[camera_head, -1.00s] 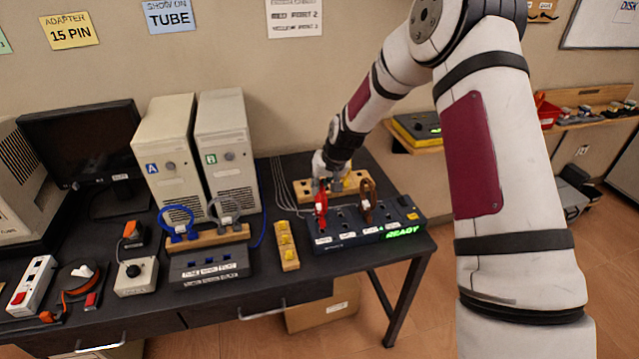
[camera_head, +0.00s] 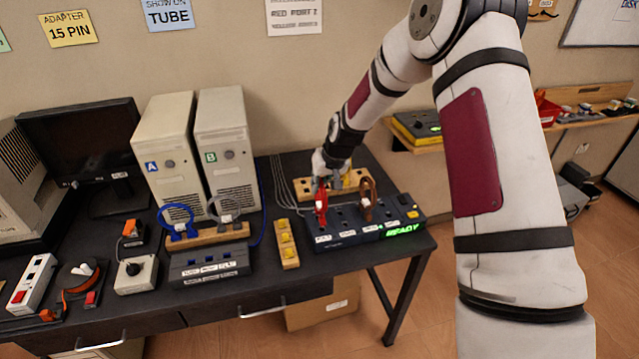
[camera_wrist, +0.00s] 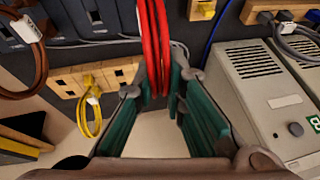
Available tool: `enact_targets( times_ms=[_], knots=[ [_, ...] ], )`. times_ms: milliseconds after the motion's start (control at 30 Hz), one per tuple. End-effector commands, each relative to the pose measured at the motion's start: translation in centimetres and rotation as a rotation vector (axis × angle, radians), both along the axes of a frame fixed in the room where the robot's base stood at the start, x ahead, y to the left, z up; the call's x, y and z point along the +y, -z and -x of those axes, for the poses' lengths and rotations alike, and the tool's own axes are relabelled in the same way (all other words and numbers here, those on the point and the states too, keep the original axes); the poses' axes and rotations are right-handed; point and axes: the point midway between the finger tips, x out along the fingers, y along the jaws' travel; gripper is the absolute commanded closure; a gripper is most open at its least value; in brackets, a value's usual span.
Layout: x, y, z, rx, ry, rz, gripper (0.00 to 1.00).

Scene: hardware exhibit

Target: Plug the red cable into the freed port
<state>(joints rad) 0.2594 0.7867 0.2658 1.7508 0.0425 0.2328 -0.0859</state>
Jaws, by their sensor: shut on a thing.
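The red cable (camera_head: 321,203) stands at the left end of the dark port box (camera_head: 345,238). Its red loop (camera_wrist: 153,40) runs between the fingertips of my gripper (camera_wrist: 157,88) in the wrist view. My gripper (camera_head: 325,178) is shut on the red cable, above the box's left part. The brown cable (camera_head: 367,205) stands in the box to the right of the red one, and it also shows in the wrist view (camera_wrist: 38,60). I cannot tell whether the red plug is seated in a port; its lower end is hidden in the wrist view.
A wooden holder (camera_head: 300,187) with a yellow cable (camera_wrist: 92,105) stands behind the box. Two computer towers (camera_head: 222,140), a blue cable (camera_head: 178,218), a grey box (camera_head: 208,267) and a wooden strip with yellow plugs (camera_head: 286,245) are to the left. A green READY text (camera_head: 402,229) is lit.

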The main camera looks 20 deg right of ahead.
Motion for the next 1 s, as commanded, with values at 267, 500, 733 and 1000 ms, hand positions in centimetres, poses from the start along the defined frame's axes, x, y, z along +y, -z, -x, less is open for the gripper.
enact_targets(
  times_ms=[267,500,733,1000],
  knots=[
    [-0.01,-0.02,-0.02,-0.001,0.000,0.000,1.00],
    [-0.01,0.11,-0.02,0.000,0.000,0.000,1.00],
    [-0.03,0.42,-0.03,-0.001,0.000,0.000,1.00],
    [-0.04,0.75,-0.05,-0.001,0.000,0.000,1.00]
  ],
)
